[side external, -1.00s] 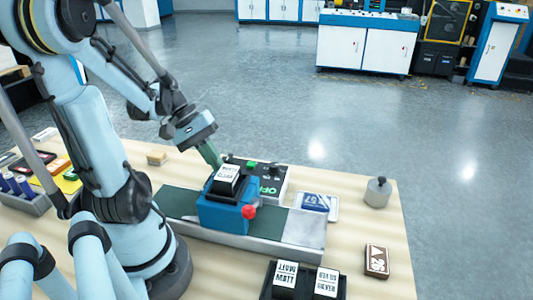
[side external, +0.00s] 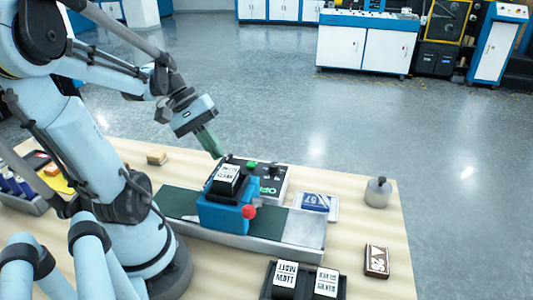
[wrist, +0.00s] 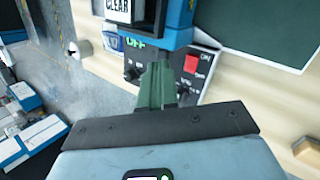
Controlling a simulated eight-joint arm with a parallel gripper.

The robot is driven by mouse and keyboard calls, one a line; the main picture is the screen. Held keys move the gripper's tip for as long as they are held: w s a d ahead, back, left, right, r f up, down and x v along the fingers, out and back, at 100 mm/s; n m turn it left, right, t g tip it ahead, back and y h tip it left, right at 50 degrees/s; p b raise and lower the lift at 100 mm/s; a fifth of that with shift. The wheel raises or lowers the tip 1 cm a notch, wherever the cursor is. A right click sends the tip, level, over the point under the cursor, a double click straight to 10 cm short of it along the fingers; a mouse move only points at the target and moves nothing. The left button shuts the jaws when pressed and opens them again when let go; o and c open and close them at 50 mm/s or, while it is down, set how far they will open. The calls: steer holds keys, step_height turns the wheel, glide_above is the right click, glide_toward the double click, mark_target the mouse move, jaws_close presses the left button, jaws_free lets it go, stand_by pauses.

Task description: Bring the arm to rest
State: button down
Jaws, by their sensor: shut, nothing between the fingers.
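My gripper (side external: 217,154) has green fingers closed together with nothing between them. It hangs tilted in the air above the far side of the blue laminating unit (side external: 226,215). In the wrist view the fingers (wrist: 157,82) appear in front of the control box (wrist: 205,72). A black cartridge with a white label (side external: 228,173) sits on top of the blue unit; in the wrist view its label (wrist: 118,9) reads CLEAR. The control box (side external: 272,182) has a lit green display, and a red button (wrist: 191,64) shows in the wrist view.
A black holder with two labelled cartridges (side external: 285,272) stands at the front. A grey weight (side external: 378,192), a brown box (side external: 377,260) and a blue-and-white pack (side external: 315,202) lie to the right. A wooden block (side external: 157,158) is at the back left. The air around the gripper is free.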

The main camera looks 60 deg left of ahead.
steer(key=w+d+m+y, duration=0.2)
steer(key=m, duration=0.1)
steer(key=w+d+f+m+y, duration=0.1)
steer(key=w+d+m, duration=0.1)
steer(key=w+d, duration=0.1)
steer(key=shift+w+d+f+m+y, duration=0.1)
steer(key=shift+d+f+m+y, duration=0.05)
steer(key=shift+d+m+y, duration=0.2)
steer(key=w+d+r+m+t+y, duration=0.1)
steer(key=w+d+r+m+t, duration=0.1)
steer(key=d+m, duration=0.4)
steer(key=shift+w+d+t, duration=0.6)
steer(key=shift+w+d, duration=0.05)
steer(key=shift+w, duration=0.25)
steer(key=shift+m+y, duration=0.25)
